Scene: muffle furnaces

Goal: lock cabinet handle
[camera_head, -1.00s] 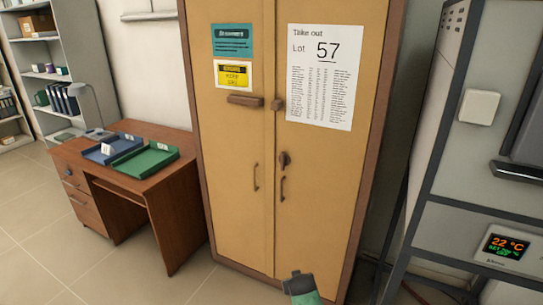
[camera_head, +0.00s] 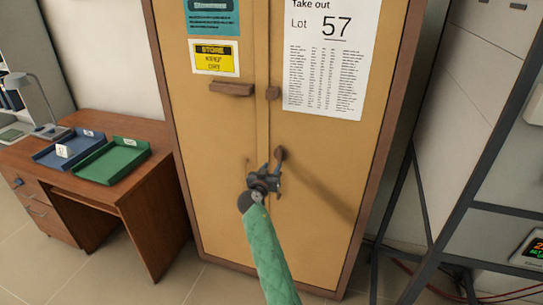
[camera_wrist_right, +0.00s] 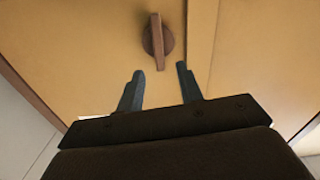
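The tall yellow cabinet (camera_head: 205,150) has two closed doors with a brown frame. A dark turn knob (camera_head: 281,153) sits on its right door. In the right wrist view the knob (camera_wrist_right: 157,38) is a round brown disc with a raised bar, roughly upright in that picture. My left gripper is not in view.
A brown bar (camera_head: 231,89) and small block (camera_head: 272,93) sit higher on the doors. A wooden desk (camera_head: 145,185) with a blue tray (camera_head: 68,148) and green tray (camera_head: 112,160) stands left. A dark metal frame (camera_head: 455,220) stands right.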

